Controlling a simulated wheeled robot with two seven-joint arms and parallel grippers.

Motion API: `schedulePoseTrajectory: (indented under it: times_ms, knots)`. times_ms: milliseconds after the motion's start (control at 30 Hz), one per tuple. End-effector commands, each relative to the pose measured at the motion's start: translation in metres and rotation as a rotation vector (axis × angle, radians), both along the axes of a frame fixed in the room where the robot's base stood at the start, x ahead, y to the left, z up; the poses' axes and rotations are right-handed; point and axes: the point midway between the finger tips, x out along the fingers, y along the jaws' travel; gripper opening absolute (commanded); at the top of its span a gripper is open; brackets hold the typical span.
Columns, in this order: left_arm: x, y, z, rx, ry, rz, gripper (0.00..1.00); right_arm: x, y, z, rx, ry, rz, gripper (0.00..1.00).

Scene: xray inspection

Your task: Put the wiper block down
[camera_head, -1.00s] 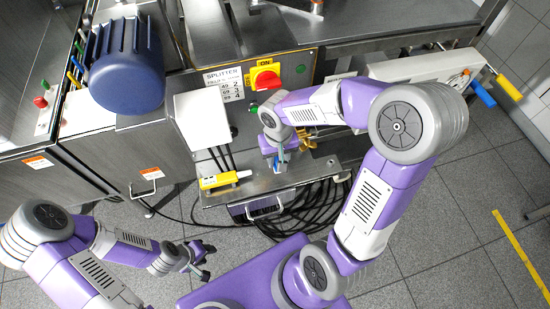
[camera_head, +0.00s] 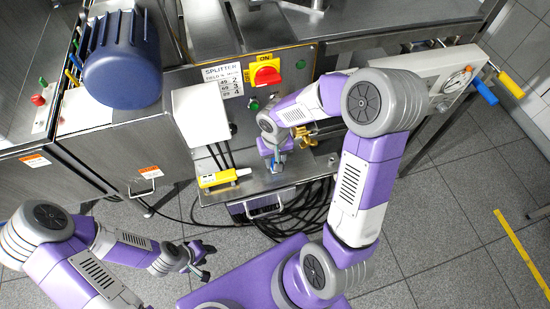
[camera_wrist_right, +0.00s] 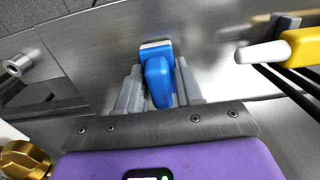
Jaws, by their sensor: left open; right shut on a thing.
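The wiper block (camera_wrist_right: 157,76) is blue with a pale strip along its far end, in the middle of the right wrist view. My right gripper (camera_wrist_right: 160,92) is shut on it, with a grey finger on each side. In the head view my right gripper (camera_head: 278,165) points down at the steel shelf below the splitter panel, and the block is mostly hidden. The block is over or on the steel surface; I cannot tell whether it touches. My left gripper (camera_head: 201,262) is open and empty over the floor at the lower left.
A yellow tool with a white tip (camera_head: 218,178) lies on the shelf left of my right gripper; it also shows in the right wrist view (camera_wrist_right: 300,46). Brass fittings (camera_head: 306,136) stand close on the right. Black cables (camera_head: 300,208) hang below the shelf.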

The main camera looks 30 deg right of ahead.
Motion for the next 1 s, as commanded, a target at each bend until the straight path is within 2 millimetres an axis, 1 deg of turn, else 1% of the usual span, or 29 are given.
schedulePoseTrajectory:
  times_ms: [133, 167, 300, 567, 700, 767, 833, 1000]
  knots:
    - [0.000, 0.000, -0.006, 0.000, 0.000, 0.000, 0.43, 0.000, 0.000, -0.005, 0.000, 0.000, 0.000, 0.11]
    - [0.000, 0.000, -0.005, 0.000, 0.000, 0.000, 0.43, 0.000, 0.000, -0.004, 0.000, 0.000, 0.000, 0.39]
    - [0.000, 0.000, -0.004, 0.000, 0.000, 0.000, 0.43, 0.000, 0.000, -0.004, 0.000, 0.000, 0.000, 0.60]
    - [0.000, 0.000, -0.004, 0.000, 0.000, 0.000, 0.43, 0.000, 0.000, -0.003, 0.000, 0.000, 0.000, 0.61]
    - [0.000, 0.000, 0.002, 0.000, 0.000, 0.000, 0.43, 0.000, 0.000, 0.002, 0.000, 0.000, 0.000, 0.61]
    - [0.000, 0.000, 0.004, 0.000, 0.000, 0.000, 0.43, 0.001, 0.000, 0.010, -0.001, -0.004, -0.001, 0.61]
    - [0.000, 0.000, 0.007, 0.000, 0.000, 0.000, 0.43, 0.001, 0.000, 0.024, -0.001, -0.005, -0.001, 0.61]
    - [0.000, 0.000, 0.017, 0.000, 0.000, 0.000, 0.43, 0.001, 0.000, 0.063, -0.001, -0.006, -0.001, 0.61]
